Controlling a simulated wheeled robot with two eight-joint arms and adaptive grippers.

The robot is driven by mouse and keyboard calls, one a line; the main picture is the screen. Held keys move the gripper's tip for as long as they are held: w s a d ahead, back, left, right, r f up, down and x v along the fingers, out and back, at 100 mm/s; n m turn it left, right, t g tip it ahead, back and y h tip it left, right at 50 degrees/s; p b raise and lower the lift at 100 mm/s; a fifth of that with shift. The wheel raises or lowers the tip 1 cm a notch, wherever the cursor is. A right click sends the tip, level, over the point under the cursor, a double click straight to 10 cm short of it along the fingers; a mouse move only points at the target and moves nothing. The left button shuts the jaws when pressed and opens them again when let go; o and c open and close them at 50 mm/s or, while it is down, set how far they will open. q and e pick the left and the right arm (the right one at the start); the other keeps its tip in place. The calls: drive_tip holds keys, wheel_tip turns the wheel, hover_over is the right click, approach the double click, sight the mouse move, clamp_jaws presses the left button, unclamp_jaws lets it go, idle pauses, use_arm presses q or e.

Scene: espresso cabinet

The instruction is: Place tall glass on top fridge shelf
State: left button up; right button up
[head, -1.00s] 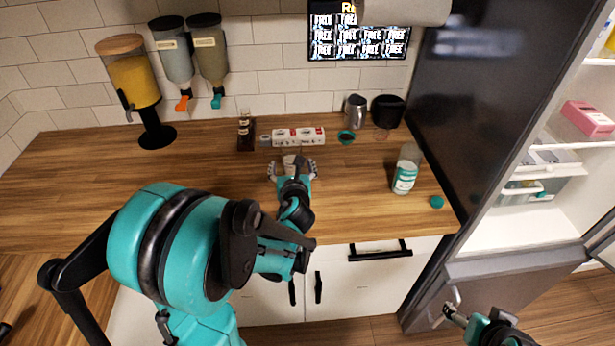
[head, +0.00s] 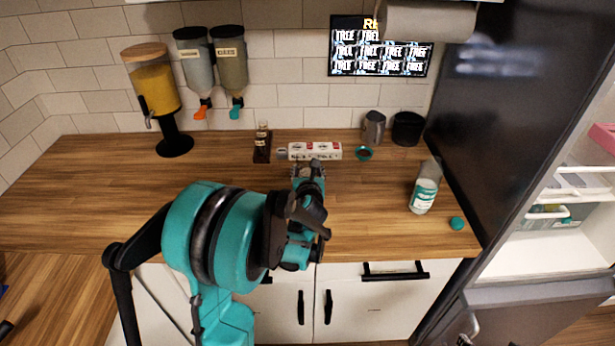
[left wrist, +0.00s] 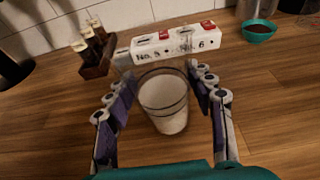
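The tall glass (left wrist: 163,112) is clear and stands upright on the wooden counter in the left wrist view. My left gripper (left wrist: 162,92) is open, with one finger on each side of the glass. A gap shows at the left finger; the right finger is very close to the glass. In the head view my left gripper (head: 308,168) is over the counter and its arm mostly hides the glass. The fridge (head: 530,255) stands open at the right, partly cut off; its top shelf is out of view. Only a tip of my right gripper (head: 466,328) shows at the bottom edge.
Behind the glass are a white numbered box (left wrist: 175,42) and a wooden holder with small bottles (left wrist: 95,55). A teal bowl (head: 364,153), metal pitcher (head: 373,128), labelled bottle (head: 424,190) and teal cap (head: 457,223) stand to the right.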

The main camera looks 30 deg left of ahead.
use_arm(q)
drive_tip(key=c, duration=0.7)
drive_tip(key=shift+o, duration=0.2)
drive_tip(key=shift+r, duration=0.1)
